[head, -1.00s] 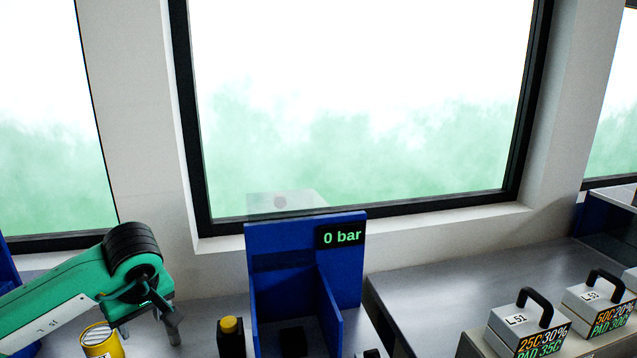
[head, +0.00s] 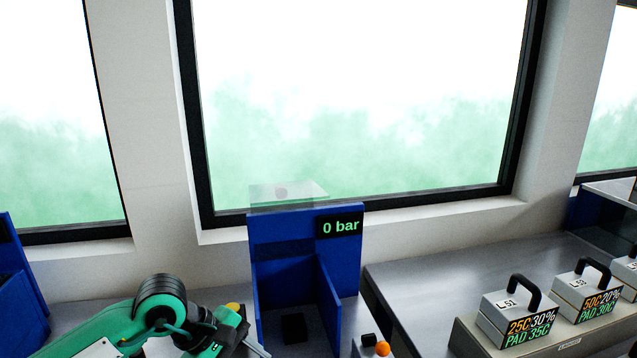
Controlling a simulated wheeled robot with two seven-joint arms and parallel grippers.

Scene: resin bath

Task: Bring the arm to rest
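My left arm, green with a black joint, comes in at the bottom left of the head view. Its gripper (head: 252,343) is low in the picture, just left of the blue station. Only part of its fingers shows, so I cannot tell whether it is open or shut, or whether it holds anything. My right gripper is not in view.
The blue station (head: 259,262) has a display (head: 340,227) reading "0 bar". An orange knob (head: 383,349) is at the bottom edge. Grey handled cases (head: 505,303) stand at right; the grey bench (head: 450,277) behind them is clear.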

